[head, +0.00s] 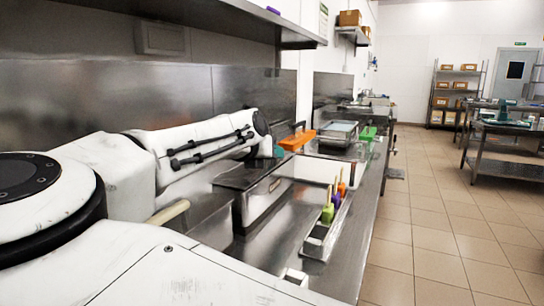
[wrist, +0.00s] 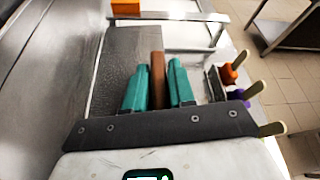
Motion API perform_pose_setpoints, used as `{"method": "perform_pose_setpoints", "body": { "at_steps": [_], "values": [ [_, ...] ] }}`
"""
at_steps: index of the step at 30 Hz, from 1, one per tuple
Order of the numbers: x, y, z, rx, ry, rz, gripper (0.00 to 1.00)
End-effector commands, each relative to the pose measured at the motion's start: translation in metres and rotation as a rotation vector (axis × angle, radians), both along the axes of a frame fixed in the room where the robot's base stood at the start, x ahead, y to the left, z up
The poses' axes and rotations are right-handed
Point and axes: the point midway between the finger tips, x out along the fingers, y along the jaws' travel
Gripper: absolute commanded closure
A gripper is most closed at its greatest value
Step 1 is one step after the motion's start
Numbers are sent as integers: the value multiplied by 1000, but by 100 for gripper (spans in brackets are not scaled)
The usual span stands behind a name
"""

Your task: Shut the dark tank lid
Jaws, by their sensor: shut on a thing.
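The steel tank (head: 262,205) stands on the counter below my arm. The dark lid (head: 240,176) lies flat over its near left part and fills the left of the wrist view as a grey panel (wrist: 108,75). A pale surface (head: 308,168) shows to its right; I cannot tell if it is an opening. My gripper (wrist: 158,88) has teal fingers, shut around an upright brown bar (wrist: 157,68), which looks like the lid's handle. Its join to the lid is hidden. In the head view the fingers (head: 266,149) show only partly, behind my arm.
A narrow steel tray (head: 318,236) with tools with green, purple and orange parts stands along the tank's right side. An orange item (head: 297,138) and a clear-topped box (head: 338,131) stand behind. A steel wall borders the left; the tiled floor (head: 435,220) on the right is clear.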

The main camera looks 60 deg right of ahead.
Motion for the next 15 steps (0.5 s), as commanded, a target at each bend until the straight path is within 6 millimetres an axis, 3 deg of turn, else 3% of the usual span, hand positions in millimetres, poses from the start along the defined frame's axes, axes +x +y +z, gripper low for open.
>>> {"method": "perform_pose_setpoints", "body": {
  "at_steps": [15],
  "values": [
    [0,1,-9,6,13,1,100]
  ]
}}
